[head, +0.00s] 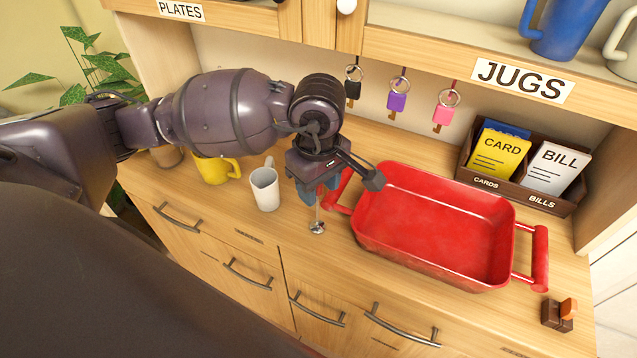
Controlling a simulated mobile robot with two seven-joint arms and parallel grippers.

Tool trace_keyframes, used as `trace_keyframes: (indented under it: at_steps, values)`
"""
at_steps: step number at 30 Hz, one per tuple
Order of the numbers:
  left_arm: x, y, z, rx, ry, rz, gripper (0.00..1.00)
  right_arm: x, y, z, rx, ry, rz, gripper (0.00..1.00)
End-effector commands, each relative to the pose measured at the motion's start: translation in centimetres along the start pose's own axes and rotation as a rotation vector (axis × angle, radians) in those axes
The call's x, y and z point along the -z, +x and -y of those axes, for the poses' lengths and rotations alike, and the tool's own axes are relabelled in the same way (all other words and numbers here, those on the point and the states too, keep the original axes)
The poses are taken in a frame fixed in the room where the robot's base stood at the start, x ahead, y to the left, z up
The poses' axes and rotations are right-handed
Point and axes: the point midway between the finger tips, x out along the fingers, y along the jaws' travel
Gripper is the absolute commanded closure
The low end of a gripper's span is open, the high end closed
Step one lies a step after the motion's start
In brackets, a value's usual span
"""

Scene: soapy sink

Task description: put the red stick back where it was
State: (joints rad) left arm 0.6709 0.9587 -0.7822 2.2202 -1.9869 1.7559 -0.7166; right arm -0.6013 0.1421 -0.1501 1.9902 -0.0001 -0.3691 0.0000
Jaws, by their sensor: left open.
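No plainly red stick shows in the head view. A small orange-red piece (568,307) stands in a small brown block (551,316) on the counter at the lower right; I cannot tell if it is the stick. My left gripper (319,191) is open, pointing down over the counter between the white mug and the red tray. A thin metal utensil with a rounded end (317,227) shows just below it; I cannot tell whether it stands between the fingers. My right gripper is not in view.
A red tray (388,247) with side handles lies right of the gripper. A white mug (265,190) and yellow mug (214,172) stand left. A card box (487,177) is at the back right. Keys (397,100) hang behind; a blue jug (562,30) is on the shelf.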

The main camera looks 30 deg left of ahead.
Motion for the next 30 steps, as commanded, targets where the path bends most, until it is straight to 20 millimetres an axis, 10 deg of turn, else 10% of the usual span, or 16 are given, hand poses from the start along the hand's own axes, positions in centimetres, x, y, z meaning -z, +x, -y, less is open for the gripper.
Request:
trace_keyframes:
  at_steps: [30]
  values:
    - [0.0,-12.2,0.0,0.0,0.001,0.0,0.55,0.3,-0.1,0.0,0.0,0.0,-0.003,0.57]
